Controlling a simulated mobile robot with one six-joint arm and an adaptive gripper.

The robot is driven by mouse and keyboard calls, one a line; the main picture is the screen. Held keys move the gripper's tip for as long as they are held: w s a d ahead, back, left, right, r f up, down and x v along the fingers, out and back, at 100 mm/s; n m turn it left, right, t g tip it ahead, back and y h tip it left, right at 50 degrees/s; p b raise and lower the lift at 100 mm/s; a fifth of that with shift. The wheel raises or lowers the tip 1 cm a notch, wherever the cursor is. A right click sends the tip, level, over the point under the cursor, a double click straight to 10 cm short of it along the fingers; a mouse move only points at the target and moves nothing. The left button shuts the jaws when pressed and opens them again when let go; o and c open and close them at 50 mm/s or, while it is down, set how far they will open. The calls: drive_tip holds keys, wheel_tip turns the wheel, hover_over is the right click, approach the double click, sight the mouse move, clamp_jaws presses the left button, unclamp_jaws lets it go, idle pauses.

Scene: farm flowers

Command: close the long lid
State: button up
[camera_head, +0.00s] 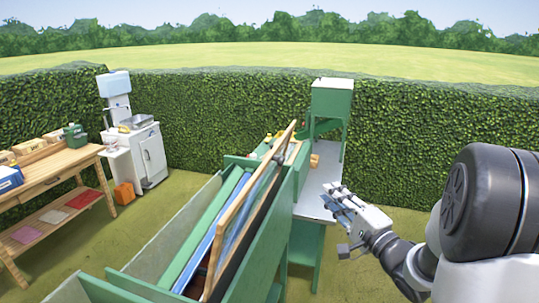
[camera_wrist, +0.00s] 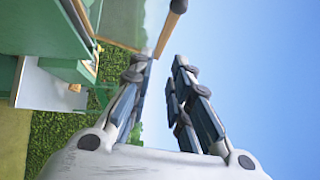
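The long lid (camera_head: 238,205) is a narrow wood-edged panel. It stands tilted up, lengthwise, over the long green box (camera_head: 262,262) in the head view. A small grey fitting sits near its far end. My gripper (camera_head: 335,197) is to the right of the box, apart from the lid, above a grey shelf. In the wrist view, my gripper (camera_wrist: 165,62) is open, with a gap between its fingertips and nothing held. A wooden bar with a dark end (camera_wrist: 178,6), seemingly the lid's edge, shows just beyond the fingertips. I cannot tell its distance from them.
A green hopper on a stand (camera_head: 332,100) rises behind the grey shelf (camera_head: 318,185). A wooden workbench (camera_head: 60,166) and a white cabinet with a basin (camera_head: 150,155) are at left. Hedges enclose the plot. Grass is clear between bench and box.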

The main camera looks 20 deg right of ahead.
drive_tip(key=shift+w+r+m+y, duration=0.2)
drive_tip(key=shift+m+y, duration=0.1)
drive_tip(key=shift+c, duration=1.2)
drive_tip(key=shift+w+a+r, duration=0.1)
drive_tip(key=shift+w+a, duration=0.05)
drive_tip(key=shift+w, duration=0.1)
clamp_jaws()
drive_tip(key=w+a+r, duration=0.1)
drive_tip(key=w+a, duration=0.1)
drive_tip(key=w, duration=0.3)
drive_tip(key=w+a+r+b, duration=0.1)
drive_tip(key=w+a, duration=0.2)
drive_tip(key=w, duration=0.2)
drive_tip(key=shift+w+a+r, duration=0.15)
drive_tip(key=shift+w+r, duration=0.1)
drive_tip(key=shift+r, duration=0.05)
